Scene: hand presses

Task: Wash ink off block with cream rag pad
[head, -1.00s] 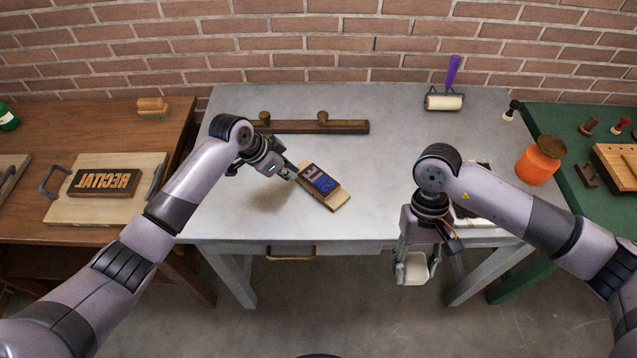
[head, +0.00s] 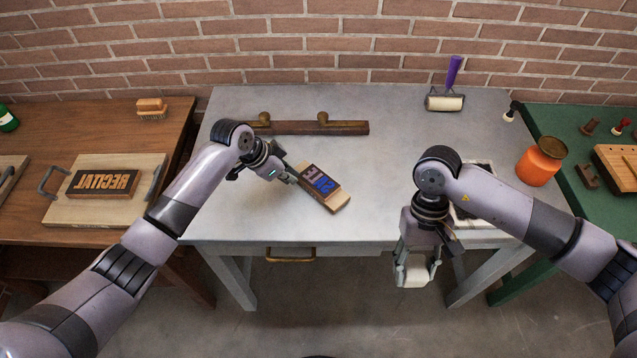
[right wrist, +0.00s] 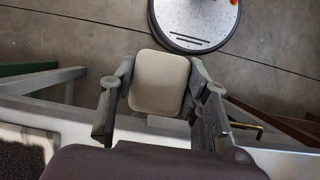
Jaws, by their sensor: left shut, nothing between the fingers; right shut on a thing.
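The block (head: 322,187) lies at an angle on the grey table, a wooden block with a dark face and blue and reddish-brown marks on its letters. My left gripper (head: 294,180) is shut and empty at the block's left side, low over the table; I cannot tell whether it touches the block. My right gripper (head: 415,275) is shut on the cream rag pad (right wrist: 160,82) and holds it in front of the table's front edge. The pad also shows between the fingers in the head view (head: 415,280).
A dark wooden bar with two knobs (head: 340,128) lies behind the block. A purple-handled roller (head: 445,101) stands at the back right. An orange jar (head: 540,162) is on the right. My right forearm partly hides a dark slab (head: 482,180). The table's centre is clear.

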